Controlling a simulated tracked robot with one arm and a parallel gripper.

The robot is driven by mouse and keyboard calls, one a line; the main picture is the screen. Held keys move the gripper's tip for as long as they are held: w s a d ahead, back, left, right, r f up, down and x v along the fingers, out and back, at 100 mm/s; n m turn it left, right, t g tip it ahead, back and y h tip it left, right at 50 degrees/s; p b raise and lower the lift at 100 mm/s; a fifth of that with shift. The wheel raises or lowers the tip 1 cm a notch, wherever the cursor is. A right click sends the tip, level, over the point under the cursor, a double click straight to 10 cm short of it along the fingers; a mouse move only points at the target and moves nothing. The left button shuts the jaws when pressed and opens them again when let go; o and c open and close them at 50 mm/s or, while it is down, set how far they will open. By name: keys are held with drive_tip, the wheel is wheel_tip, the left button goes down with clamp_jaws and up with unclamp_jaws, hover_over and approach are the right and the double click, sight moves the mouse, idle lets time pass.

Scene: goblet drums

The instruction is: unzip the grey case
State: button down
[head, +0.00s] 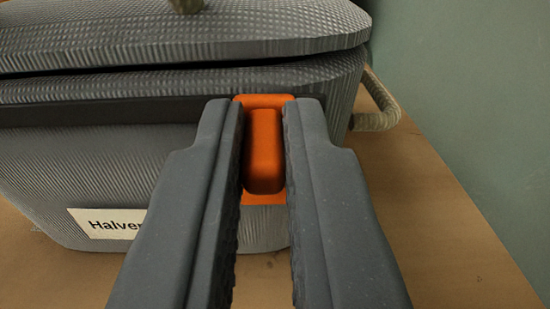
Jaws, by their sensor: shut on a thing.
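The grey case (60,160) with a ribbed surface fills the left and middle of the head view. A dark band (120,112) runs across its front below the lid (180,38). An orange zip pull (263,160) with an orange backing piece sits near the right end of that band. My gripper (264,104) is shut on the orange pull, one dark finger on each side of it. A thin dark gap shows under the lid's edge. The fingers hide part of the case front.
A white label (105,223) reading "Halver…" is on the case front, partly hidden by my left finger. A beige rope handle (378,108) sticks out at the right side. Brown table surface (440,225) is clear at right, with a green wall (475,90) beyond it.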

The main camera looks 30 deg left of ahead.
drive_tip(key=c, duration=1.5)
unclamp_jaws()
drive_tip(key=p+v, duration=0.2)
drive_tip(key=v, duration=1.1)
drive_tip(key=shift+s+d, duration=0.2)
drive_tip(key=shift+s, duration=0.1)
